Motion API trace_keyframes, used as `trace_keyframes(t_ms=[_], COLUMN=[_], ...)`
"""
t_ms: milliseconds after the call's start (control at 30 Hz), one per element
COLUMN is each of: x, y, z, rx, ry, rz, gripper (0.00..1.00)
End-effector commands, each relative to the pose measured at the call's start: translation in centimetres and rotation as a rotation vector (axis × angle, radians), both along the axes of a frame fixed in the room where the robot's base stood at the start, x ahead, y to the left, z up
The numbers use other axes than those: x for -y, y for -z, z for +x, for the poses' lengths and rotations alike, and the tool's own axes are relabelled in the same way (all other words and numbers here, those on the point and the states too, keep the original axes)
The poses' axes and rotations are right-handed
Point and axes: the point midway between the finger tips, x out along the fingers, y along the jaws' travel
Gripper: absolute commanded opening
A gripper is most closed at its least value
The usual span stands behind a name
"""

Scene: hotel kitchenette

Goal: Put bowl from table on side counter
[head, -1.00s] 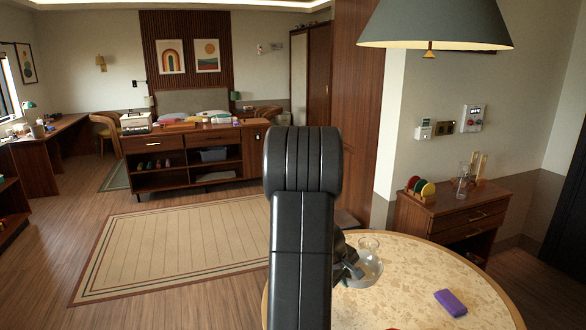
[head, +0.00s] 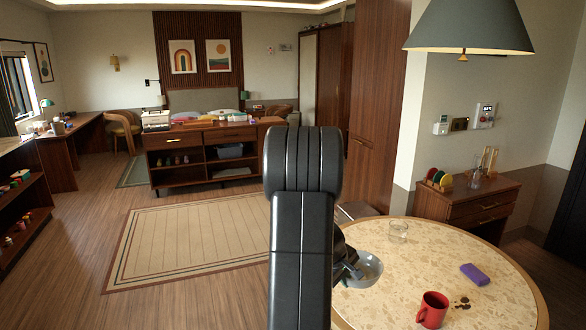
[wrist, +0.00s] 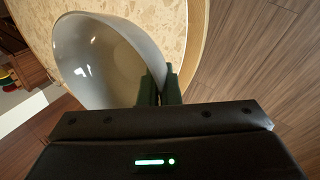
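A pale grey bowl (head: 370,272) is at the left edge of the round speckled table (head: 440,262). My gripper (head: 348,268) is beside the bowl, partly hidden behind my black arm. In the wrist view the bowl (wrist: 98,62) is tilted and its rim passes between the two dark green fingers (wrist: 160,88), which are shut on it. The bowl overlaps the table top and its edge; I cannot tell how high it is above it. I cannot tell which furniture is the side counter; a wooden cabinet (head: 470,208) stands at right.
A lamp (head: 470,28) hangs above. A shelf unit (head: 20,200) stands at left. The rug (head: 190,240) and floor at left are clear.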

Motion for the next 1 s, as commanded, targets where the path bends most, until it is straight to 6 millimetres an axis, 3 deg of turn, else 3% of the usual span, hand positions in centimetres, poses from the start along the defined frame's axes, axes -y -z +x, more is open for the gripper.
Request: trace_keyframes(t_ms=[467, 567, 800, 1000], x=[-3.9, -5.3, -10.8, -14.1], y=[4.5, 6.2, 12.6, 16.3], z=[-0.2, -0.4, -1.9, -3.5], rx=[-0.003, -0.003, -0.006, -0.003], ry=[0.146, 0.204, 0.437, 0.605], rz=[-0.001, -0.001, -0.003, -0.003], gripper=[0.0, 0.0, 0.0, 0.0])
